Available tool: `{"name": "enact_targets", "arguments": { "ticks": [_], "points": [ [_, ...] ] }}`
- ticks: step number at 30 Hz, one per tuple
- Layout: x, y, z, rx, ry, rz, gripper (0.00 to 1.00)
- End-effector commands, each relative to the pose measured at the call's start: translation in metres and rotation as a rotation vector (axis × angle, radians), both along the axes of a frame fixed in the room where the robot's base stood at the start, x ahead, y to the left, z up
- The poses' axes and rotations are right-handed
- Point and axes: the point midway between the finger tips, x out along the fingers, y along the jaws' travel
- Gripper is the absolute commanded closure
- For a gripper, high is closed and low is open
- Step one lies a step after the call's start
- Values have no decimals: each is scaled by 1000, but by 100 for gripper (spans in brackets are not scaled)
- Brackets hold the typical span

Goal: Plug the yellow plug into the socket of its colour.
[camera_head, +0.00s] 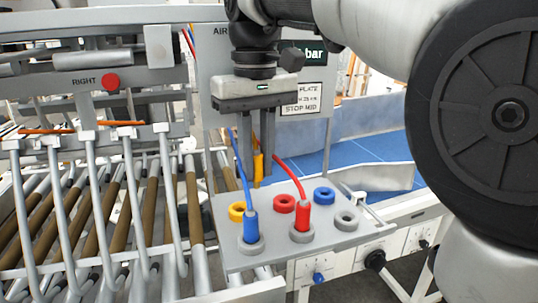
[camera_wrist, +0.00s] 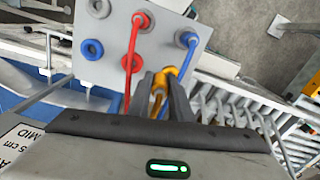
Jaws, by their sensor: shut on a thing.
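My gripper (camera_head: 257,168) points down and is shut on the yellow plug (camera_head: 258,170), which hangs upright between the fingers. In the head view it appears above the back left of the grey socket panel (camera_head: 330,240). The yellow socket ring (camera_head: 237,212) is empty, at the panel's left, lower in the picture than the plug and slightly left of it. In the wrist view the fingers (camera_wrist: 163,80) hold the yellow plug (camera_wrist: 157,98), and the yellow ring shows just past the fingertips, partly hidden. The plug's exact height above the panel is hard to tell.
A red ring (camera_head: 284,203), a blue ring (camera_head: 324,195) and a grey ring (camera_head: 347,220) are empty. A blue plug (camera_head: 250,228) and a red plug (camera_head: 302,216) stand in grey rings at the front, their cables rising near my gripper. A roller conveyor (camera_head: 90,220) lies left.

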Motion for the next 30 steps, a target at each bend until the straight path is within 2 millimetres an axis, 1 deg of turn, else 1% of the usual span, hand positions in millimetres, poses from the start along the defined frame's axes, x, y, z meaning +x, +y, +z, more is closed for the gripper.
{"name": "enact_targets", "arguments": {
  "ticks": [9,15,30],
  "points": [
    [3,22,-4,0,1,2,100],
    [4,32,-6,0,-1,1,100],
    [4,33,-9,0,-1,0,100]
  ]
}}
